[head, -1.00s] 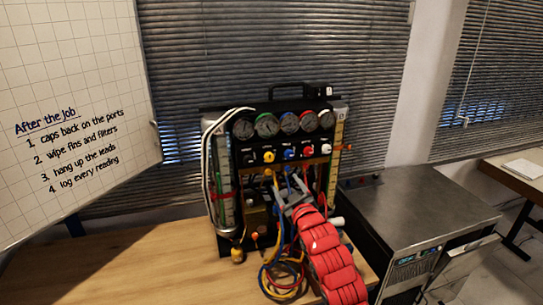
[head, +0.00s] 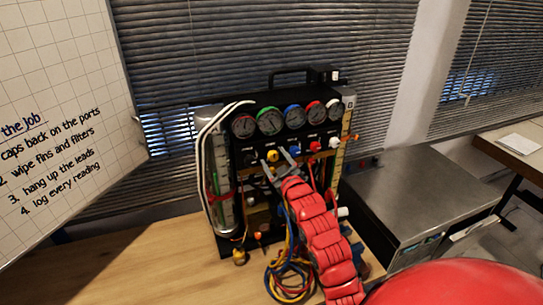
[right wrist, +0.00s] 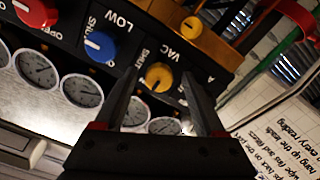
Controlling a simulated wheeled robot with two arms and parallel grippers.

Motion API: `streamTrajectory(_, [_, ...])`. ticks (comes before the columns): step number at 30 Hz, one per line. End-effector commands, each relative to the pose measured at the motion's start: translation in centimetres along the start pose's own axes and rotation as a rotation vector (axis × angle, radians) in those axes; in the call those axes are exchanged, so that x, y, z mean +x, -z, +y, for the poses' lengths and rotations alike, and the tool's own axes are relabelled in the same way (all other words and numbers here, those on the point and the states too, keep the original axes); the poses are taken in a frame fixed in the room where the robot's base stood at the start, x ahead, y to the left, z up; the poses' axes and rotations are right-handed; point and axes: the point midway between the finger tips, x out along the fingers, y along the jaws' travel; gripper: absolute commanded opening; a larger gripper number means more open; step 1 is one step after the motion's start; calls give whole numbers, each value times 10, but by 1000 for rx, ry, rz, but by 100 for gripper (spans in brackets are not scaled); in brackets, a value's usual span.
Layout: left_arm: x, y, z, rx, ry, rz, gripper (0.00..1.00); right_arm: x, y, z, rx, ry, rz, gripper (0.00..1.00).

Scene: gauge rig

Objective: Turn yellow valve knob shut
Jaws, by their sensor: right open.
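The yellow valve knob (head: 272,155) is on the black gauge panel, in the row of knobs below the gauges. In the right wrist view the yellow knob (right wrist: 159,77) shows between the two fingers, beside the words SHUT and VAC; I cannot tell exactly where its pointer stands. My right gripper (head: 281,165) is open and empty, reaching up at the panel just below and right of the knob. Its fingers (right wrist: 160,88) lie either side of the knob in that view; contact is not visible. My left gripper is out of view.
A blue knob (right wrist: 99,46) is close beside the yellow one; red (head: 315,146) and white (head: 333,142) knobs sit further right. Several gauges (head: 270,121) are above. Coiled hoses (head: 289,277) hang onto the wooden bench (head: 165,265). A metal-topped unit (head: 425,190) stands right.

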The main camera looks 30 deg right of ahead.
Motion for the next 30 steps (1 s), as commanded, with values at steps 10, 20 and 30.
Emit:
streamTrajectory(10, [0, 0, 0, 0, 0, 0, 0, 0, 0, 0, 0, 0, 1, 38])
streamTrajectory(20, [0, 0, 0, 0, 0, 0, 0, 0, 0, 0, 1, 0, 0, 0])
streamTrajectory(30, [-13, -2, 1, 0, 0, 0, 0, 0, -2, 0, 73, -4, 5, 0])
